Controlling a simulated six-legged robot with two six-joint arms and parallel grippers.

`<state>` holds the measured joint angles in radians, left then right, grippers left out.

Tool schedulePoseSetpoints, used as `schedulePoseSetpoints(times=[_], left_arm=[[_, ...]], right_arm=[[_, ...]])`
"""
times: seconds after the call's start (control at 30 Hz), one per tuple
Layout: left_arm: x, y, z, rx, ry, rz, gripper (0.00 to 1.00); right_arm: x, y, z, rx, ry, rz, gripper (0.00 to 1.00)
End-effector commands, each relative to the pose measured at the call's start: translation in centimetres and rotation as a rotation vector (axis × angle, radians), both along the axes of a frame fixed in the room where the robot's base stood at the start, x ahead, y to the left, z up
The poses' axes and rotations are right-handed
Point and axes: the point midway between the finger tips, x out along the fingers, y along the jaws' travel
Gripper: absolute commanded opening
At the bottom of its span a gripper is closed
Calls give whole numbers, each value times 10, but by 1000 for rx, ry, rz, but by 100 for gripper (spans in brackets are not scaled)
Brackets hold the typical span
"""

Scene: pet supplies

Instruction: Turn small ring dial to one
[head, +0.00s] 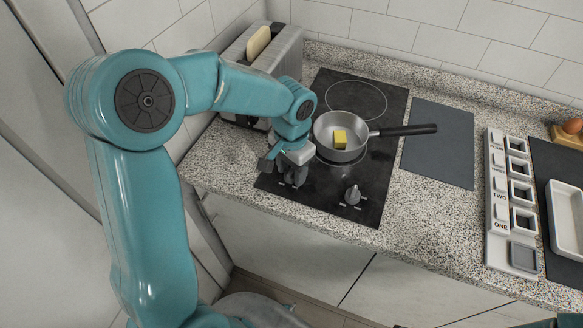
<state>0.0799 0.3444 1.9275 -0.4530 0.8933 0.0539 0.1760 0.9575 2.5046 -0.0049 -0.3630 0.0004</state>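The black hob (335,88) has two burner rings. The back ring (357,82) is bare, and the front one lies mostly under a saucepan. A grey dial (352,195) stands at the hob's front right, with small pale marks around it too small to read. My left gripper (287,172) is low over the hob's front left, pointing down. Dark grey parts show beneath it, and I cannot separate its fingertips from any dial there. Whether it is open or touching something is unclear. My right gripper is out of view.
The saucepan (325,133) holds a yellow block (340,139), and its black handle (405,130) points right. A toaster (285,48) with bread stands behind my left arm. A grey mat (438,145), a labelled white rack (500,225) and a white tray (567,215) lie right.

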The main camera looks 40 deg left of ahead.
Motion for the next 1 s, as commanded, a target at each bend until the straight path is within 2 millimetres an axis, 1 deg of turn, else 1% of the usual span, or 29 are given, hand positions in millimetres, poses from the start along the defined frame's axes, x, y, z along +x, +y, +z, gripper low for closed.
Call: schedulePoseSetpoints(times=[0.03, 0.07, 0.1, 0.37, 0.57, 0.77, 1.0], left_arm=[[0, 0, 0, 0, 0, 0, 30], [0, 0, 0, 0, 0, 0, 20], [0, 0, 0, 0, 0, 0, 7], [0, 0, 1, 0, 1, -13, 7], [0, 0, 1, 0, 1, -87, 7], [0, 0, 1, 1, 0, -237, 7], [0, 0, 2, 0, -1, -464, 7]], right_arm=[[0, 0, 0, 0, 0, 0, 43], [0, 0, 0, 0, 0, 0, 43], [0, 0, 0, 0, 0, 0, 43], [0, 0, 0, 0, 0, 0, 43], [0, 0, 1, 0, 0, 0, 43], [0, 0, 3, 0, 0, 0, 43], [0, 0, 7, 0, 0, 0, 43]])
